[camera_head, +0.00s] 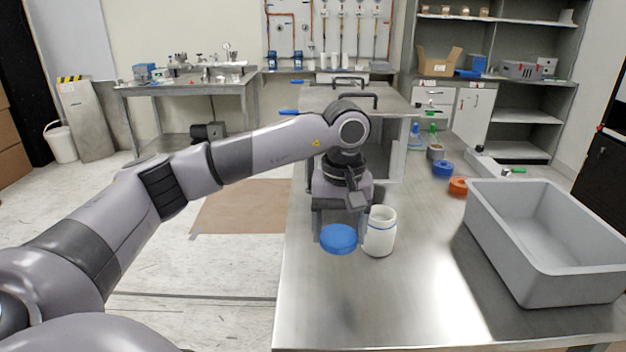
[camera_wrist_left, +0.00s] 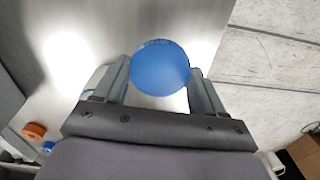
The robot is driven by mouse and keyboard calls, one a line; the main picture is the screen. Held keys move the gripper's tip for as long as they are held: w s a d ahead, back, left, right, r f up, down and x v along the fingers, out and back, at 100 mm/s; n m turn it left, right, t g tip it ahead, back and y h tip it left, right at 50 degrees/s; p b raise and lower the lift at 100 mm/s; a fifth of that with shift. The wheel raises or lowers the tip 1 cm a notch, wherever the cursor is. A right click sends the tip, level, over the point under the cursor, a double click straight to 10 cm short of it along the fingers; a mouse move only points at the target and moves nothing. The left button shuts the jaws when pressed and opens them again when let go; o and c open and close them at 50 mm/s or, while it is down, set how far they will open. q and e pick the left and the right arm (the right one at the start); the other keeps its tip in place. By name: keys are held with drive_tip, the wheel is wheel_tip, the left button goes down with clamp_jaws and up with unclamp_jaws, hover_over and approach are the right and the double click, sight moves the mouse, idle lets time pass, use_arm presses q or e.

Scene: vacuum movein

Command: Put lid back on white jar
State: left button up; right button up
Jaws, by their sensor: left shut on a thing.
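The white jar (camera_head: 380,232) stands upright and open on the metal table, with a blue line around its upper part. The blue lid (camera_head: 339,239) is held by my left gripper (camera_head: 340,228) just left of the jar, above the table's left part. In the left wrist view the lid (camera_wrist_left: 160,67) sits between the two fingers of my left gripper (camera_wrist_left: 158,80). Part of the jar (camera_wrist_left: 93,80) shows pale behind a finger at the left there. My right gripper is not in view.
A grey bin (camera_head: 540,250) stands on the right of the metal table (camera_head: 400,310). Another blue lid (camera_head: 442,168) and an orange lid (camera_head: 458,187) lie farther back. The table front is clear.

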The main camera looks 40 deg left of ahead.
use_arm(q)
drive_tip(key=s+d+f+m, duration=0.2)
drive_tip(key=d, duration=0.1)
drive_tip(key=s+d+f+m, duration=0.2)
drive_tip(key=d+m, duration=0.1)
drive_tip(key=s+d+f+m, duration=0.2)
drive_tip(key=d, duration=0.1)
drive_tip(key=shift+s+f, duration=0.15)
drive_tip(key=shift+f, duration=0.15)
drive_tip(key=shift+a, duration=0.1)
